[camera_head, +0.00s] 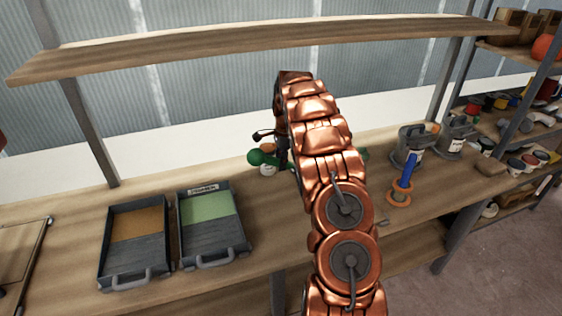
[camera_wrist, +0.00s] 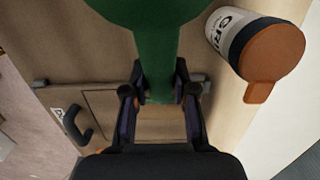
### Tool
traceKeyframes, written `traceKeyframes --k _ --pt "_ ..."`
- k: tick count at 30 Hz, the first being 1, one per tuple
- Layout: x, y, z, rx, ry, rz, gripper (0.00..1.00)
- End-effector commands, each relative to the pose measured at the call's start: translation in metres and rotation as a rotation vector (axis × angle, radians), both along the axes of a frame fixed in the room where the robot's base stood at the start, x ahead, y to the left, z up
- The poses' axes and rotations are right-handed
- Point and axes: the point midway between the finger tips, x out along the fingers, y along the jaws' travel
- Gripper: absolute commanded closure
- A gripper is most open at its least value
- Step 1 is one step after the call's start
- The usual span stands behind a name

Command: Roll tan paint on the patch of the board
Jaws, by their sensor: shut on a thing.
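My gripper (camera_wrist: 160,78) is shut on a green object (camera_wrist: 156,25) with a wide rounded end and a narrower neck between the fingers. In the head view my gripper (camera_head: 282,152) is over the back of the bench, mostly behind my arm. A paint tray with tan-brown paint (camera_head: 138,224) lies on the bench at left. A tray with green paint (camera_head: 208,207) lies beside it. A blue upright handle-like piece (camera_head: 404,176) stands on orange rings at right. I cannot make out a roller for certain. The board's patch is not clearly visible.
A can with an orange lid (camera_wrist: 272,52) is close right of the green object. Grey canisters (camera_head: 411,146) stand on the bench at right. A long shelf (camera_head: 250,47) runs above the bench. A side rack (camera_head: 520,125) holds several pots. The bench between the trays and my arm is clear.

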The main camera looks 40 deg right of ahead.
Motion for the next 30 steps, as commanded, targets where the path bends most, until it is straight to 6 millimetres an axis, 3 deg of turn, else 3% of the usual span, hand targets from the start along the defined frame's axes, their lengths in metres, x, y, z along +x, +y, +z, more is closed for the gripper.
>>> traceKeyframes --k 30 --pt "0.000 -0.001 -0.015 0.000 -0.001 0.000 1.00"
